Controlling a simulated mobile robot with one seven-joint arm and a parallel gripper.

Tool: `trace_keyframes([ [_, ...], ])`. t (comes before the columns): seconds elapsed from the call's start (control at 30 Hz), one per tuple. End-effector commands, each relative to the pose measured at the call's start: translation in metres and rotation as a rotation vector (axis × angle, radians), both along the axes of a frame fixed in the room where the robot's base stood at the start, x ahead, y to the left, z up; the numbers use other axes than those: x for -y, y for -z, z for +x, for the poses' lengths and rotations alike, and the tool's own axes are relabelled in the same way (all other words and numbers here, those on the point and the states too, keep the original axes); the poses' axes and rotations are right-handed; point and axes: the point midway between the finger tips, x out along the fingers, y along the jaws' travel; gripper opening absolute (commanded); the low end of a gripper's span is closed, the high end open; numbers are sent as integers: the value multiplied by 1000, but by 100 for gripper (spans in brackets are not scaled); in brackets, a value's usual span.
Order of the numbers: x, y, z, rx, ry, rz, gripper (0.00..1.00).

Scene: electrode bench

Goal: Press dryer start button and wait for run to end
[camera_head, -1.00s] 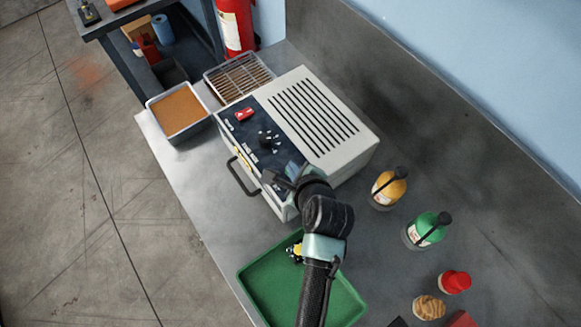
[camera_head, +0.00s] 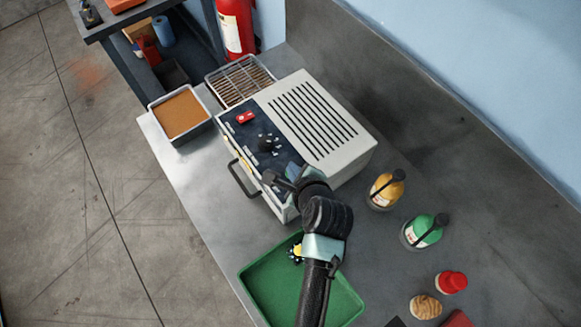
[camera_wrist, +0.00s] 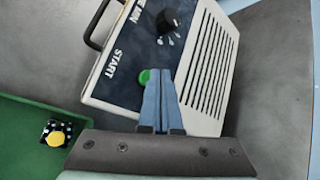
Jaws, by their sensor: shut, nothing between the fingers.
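The dryer (camera_head: 325,115) is a pale box with a slotted top, a dark control panel (camera_head: 255,125) and a front handle (camera_head: 241,178). In the wrist view, the green start button (camera_wrist: 144,77) sits on the panel beside the word START. My gripper (camera_wrist: 160,84) is shut and empty, over the panel next to the button; its fingers cover part of the button's right side. I cannot tell whether the fingertips touch it. A black dial (camera_wrist: 168,20) and a red switch (camera_head: 245,117) are also on the panel. In the head view my arm hides the button.
A green tray (camera_head: 262,290) holding a small black-and-yellow item (camera_wrist: 55,138) lies in front of the dryer. A yellow bottle (camera_head: 387,188) and a green bottle (camera_head: 425,231) stand to the right. A brown-filled tray (camera_head: 181,113) and a wire rack (camera_head: 240,80) lie behind left.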

Motion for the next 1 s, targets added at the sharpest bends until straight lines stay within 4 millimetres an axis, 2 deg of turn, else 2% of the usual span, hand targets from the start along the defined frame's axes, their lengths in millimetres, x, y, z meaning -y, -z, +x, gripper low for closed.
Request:
trace_keyframes([
  [0.47, 0, -7, 0, 1, 0, 0, 0],
  [1.0, 0, -55, 0, 2, 1, 0, 0],
])
